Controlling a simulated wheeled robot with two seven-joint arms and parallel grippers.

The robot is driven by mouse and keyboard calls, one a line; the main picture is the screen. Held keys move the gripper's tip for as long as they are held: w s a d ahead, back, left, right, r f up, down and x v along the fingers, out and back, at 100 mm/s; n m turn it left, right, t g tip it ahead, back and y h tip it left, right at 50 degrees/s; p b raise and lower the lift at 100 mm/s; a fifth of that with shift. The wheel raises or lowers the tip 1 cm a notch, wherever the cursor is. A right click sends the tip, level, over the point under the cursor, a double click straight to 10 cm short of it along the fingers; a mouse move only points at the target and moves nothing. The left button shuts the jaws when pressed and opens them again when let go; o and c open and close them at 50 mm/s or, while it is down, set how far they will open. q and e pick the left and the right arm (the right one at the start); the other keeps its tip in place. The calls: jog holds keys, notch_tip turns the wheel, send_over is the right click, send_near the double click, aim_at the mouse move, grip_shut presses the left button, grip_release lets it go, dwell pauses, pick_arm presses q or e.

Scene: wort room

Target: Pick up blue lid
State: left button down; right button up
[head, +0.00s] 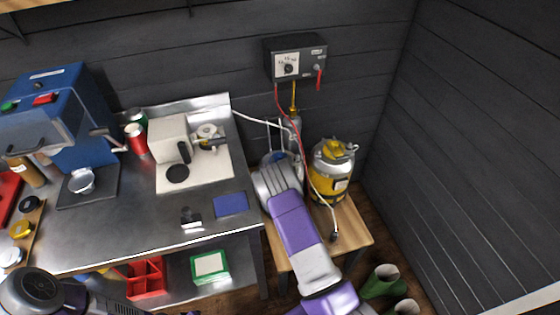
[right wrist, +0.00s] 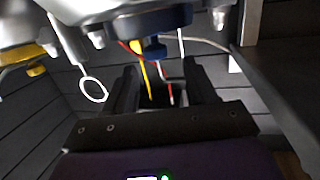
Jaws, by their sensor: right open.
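The blue lid (right wrist: 152,24) shows at the top of the right wrist view, with a darker blue knob on it. It sits against a steel vessel with several clamps. My right gripper (right wrist: 162,85) is open and empty, its two dark fingers apart with the knob beyond the gap between them. In the head view my right gripper (head: 276,136) is over the wooden bench by the back wall, and my wrist hides most of the vessel. Only a small blue patch shows there beside the wrist. My left gripper is out of view.
A yellow and steel canister (head: 333,168) stands close right on the wooden bench (head: 350,226). A grey control box (head: 296,60) hangs on the wall, with red and white lines hanging near my gripper. The steel table (head: 130,225) at left holds a flat blue pad (head: 231,205).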

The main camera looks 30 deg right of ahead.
aim_at(281, 156)
jog(key=x, duration=0.2)
jog(key=b+x, duration=0.1)
jog(key=x, duration=0.1)
jog(key=shift+d+f, duration=0.2)
jog(key=shift+f, duration=0.15)
jog(key=shift+w+d, duration=0.1)
jog(key=shift+w, duration=0.25)
grip_shut()
